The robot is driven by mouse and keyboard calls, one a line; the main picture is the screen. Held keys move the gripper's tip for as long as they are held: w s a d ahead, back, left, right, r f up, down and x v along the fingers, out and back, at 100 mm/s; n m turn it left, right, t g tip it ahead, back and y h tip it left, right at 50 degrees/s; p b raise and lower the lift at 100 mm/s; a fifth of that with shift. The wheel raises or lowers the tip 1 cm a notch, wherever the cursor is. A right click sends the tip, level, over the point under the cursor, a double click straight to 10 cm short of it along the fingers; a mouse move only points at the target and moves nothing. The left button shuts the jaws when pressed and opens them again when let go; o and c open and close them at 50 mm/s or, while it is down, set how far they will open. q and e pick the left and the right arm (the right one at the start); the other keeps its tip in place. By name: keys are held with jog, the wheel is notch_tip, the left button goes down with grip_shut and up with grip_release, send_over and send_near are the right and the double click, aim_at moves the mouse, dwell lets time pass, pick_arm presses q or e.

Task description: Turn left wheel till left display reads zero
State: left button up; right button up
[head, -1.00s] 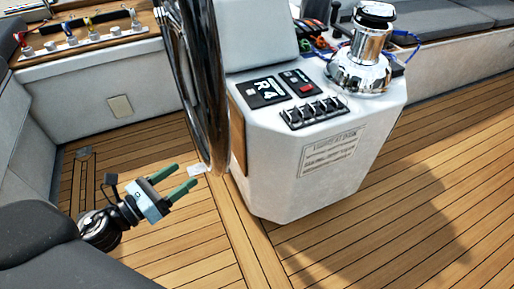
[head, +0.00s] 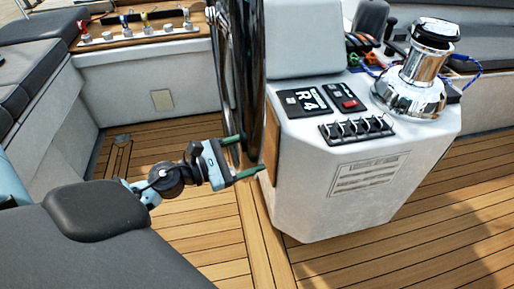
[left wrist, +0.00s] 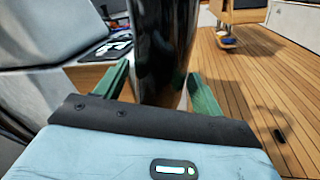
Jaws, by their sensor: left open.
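The left wheel (head: 243,70) is a dark, glossy rim seen nearly edge-on beside the white console (head: 340,200). The left display (head: 306,101) on the console top is black with white characters that look like "R 4". My left gripper (head: 249,155) is at the wheel's lower part, its green fingers open. In the left wrist view the dark wheel rim (left wrist: 163,45) stands between the two spread fingers, with part of it hidden behind the gripper body. I cannot tell whether a finger touches the rim. My right gripper is not in view.
A row of switches (head: 357,129) and a small panel with a red part (head: 348,104) sit near the display. A chrome winch (head: 415,75) stands on the console's right.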

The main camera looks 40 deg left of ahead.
pick_arm(q)
jog(key=shift+x, duration=1.45)
jog(key=c, duration=1.3)
jog(key=shift+s+p, duration=0.1)
jog(key=shift+p, duration=0.25)
